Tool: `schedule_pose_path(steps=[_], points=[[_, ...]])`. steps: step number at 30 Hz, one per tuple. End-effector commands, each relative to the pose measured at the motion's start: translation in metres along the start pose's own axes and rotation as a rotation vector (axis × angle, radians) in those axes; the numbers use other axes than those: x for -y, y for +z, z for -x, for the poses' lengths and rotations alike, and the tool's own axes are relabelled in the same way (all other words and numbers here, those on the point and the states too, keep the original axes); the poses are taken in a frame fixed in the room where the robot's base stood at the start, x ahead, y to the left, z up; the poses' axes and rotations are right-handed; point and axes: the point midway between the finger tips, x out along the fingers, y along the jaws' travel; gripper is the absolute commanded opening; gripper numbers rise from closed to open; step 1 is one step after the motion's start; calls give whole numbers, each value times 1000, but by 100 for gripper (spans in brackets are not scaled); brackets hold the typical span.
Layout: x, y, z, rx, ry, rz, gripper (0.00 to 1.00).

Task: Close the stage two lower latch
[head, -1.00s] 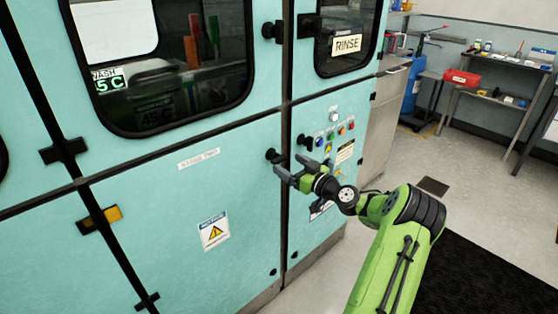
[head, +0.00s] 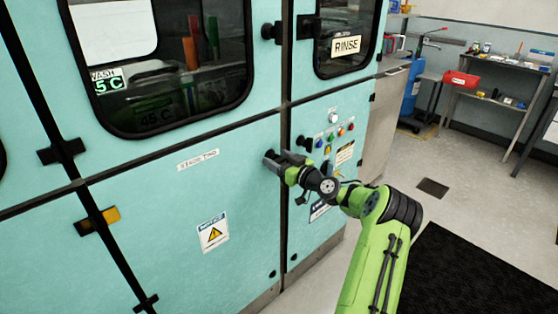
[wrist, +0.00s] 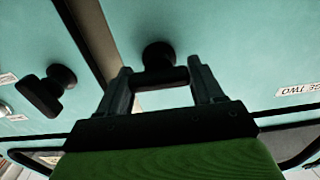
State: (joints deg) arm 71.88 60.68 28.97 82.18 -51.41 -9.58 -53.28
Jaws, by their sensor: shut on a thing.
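The stage two lower door (head: 150,210) is a teal panel with a "STAGE TWO" label (head: 198,159). It looks flush with the panel beside it. My gripper (head: 280,158) is at the door's upper right edge, over the black lower latch. In the wrist view the latch (wrist: 158,54) shows as a round black base with a dark bar handle, and the fingers (wrist: 162,78) stand on both sides of the bar, shut on it. In the head view my gripper mostly hides the latch, so its turn is hard to read there.
A similar black latch (head: 304,142) is on the panel to the right, near coloured buttons (head: 330,139); it also shows in the wrist view (wrist: 45,92). Another latch (head: 270,31) sits above on the window door. Open floor (head: 400,170) lies to the right.

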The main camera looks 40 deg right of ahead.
Motion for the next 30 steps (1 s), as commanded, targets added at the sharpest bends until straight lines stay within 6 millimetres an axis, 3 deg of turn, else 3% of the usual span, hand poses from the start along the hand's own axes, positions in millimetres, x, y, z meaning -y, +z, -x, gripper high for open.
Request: schedule_pose_path(steps=[11,30], points=[[0,0,0,0,-2,-113,36],[-3,-1,0,0,-2,-691,36]])
